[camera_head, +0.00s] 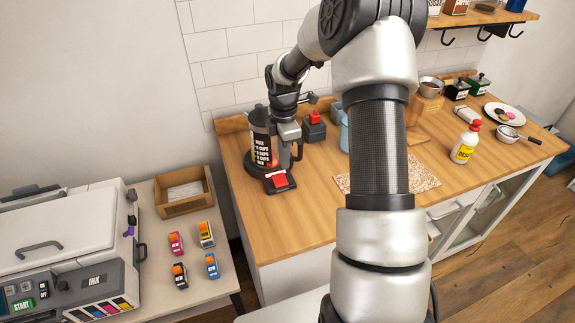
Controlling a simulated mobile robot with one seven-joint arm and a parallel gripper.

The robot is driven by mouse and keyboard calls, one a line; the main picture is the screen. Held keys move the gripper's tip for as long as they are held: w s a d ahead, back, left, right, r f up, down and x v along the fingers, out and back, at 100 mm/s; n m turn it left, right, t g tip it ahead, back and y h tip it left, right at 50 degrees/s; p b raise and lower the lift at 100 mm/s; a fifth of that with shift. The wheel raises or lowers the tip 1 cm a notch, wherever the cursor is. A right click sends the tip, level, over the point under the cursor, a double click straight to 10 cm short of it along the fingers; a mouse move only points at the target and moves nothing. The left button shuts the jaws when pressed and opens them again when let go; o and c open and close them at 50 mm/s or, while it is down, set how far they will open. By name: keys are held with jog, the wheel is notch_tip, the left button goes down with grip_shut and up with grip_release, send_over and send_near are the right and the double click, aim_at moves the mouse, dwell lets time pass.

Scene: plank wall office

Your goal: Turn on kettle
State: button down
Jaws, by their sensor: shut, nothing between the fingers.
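The kettle (261,148) stands upright at the left end of the wooden counter. It has a dark see-through body with white printed lettering and a black handle on its right side. A flat black base part with a red switch (281,181) sticks out at its front. My gripper (284,138) points down at the kettle's right side, close to the handle and above the red switch. It is shut with nothing in it. The fingertips are small and dark here, and I cannot tell whether they touch the kettle.
A speckled board (420,178), a white bottle with a red cap (465,143) and a plate (504,113) are further right. A printer (70,250) and several ink cartridges sit on the lower left table.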

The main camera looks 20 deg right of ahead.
notch_tip(320, 180, up, 7)
jog(key=s, duration=0.1)
jog(key=shift+s+a, duration=0.3)
jog(key=shift+a, duration=0.05)
